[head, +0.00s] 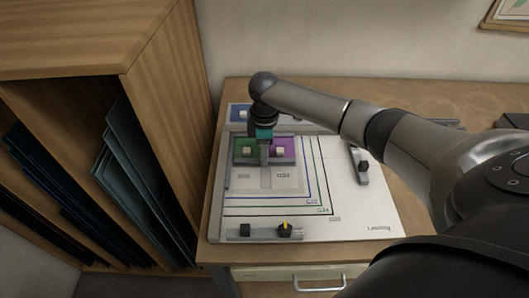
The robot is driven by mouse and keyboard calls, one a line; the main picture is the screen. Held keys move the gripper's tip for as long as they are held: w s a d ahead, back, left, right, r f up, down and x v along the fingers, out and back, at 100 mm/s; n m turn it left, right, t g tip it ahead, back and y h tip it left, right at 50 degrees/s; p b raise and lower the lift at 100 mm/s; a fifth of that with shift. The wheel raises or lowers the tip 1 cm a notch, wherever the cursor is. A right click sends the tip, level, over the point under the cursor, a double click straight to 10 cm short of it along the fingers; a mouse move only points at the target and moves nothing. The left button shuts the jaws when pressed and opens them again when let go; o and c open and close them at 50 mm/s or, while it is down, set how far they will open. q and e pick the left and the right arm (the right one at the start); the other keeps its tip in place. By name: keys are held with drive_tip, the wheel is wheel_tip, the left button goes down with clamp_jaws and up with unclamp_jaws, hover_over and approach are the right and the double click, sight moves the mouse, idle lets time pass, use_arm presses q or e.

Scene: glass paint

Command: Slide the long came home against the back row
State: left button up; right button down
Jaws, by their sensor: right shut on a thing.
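My right gripper (264,158) points down over the board (345,205), at the middle of the front edge of the back row. It is shut on what looks like the long came (285,163), a thin grey strip along the front of the green pane (239,143) and the purple pane (287,144). The fingers hide part of the strip, and I cannot tell whether it touches both panes. Each pane bears a pale block. My left gripper is not in view.
A blue pane (238,112) lies behind. A dark-knobbed stop bar (361,172) stands at the right, and a front bar (263,234) has a black knob and a yellow-marked knob. A wooden rack (165,60) of panels stands close at the left. The board's right front is clear.

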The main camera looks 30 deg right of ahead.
drive_tip(key=shift+s+f+p, duration=0.5)
drive_tip(key=shift+f+p, duration=0.15)
drive_tip(key=shift+p, duration=0.75)
idle(3.5)
drive_tip(key=shift+w, duration=0.1)
idle(0.8)
drive_tip(key=c, duration=0.6)
unclamp_jaws()
drive_tip(key=shift+d, duration=0.1)
drive_tip(key=shift+r, duration=0.1)
drive_tip(key=shift+w+d+r+p, duration=0.15)
drive_tip(key=shift+r+p, duration=0.4)
drive_tip(key=shift+p, duration=0.1)
drive_tip(key=shift+w+d+r+p, duration=0.1)
drive_tip(key=shift+w+r+p, duration=0.05)
drive_tip(key=shift+r+p, duration=0.4)
drive_tip(key=shift+a+r+p, duration=0.15)
drive_tip(key=shift+r+p, duration=2.3)
drive_tip(key=shift+p, duration=0.1)
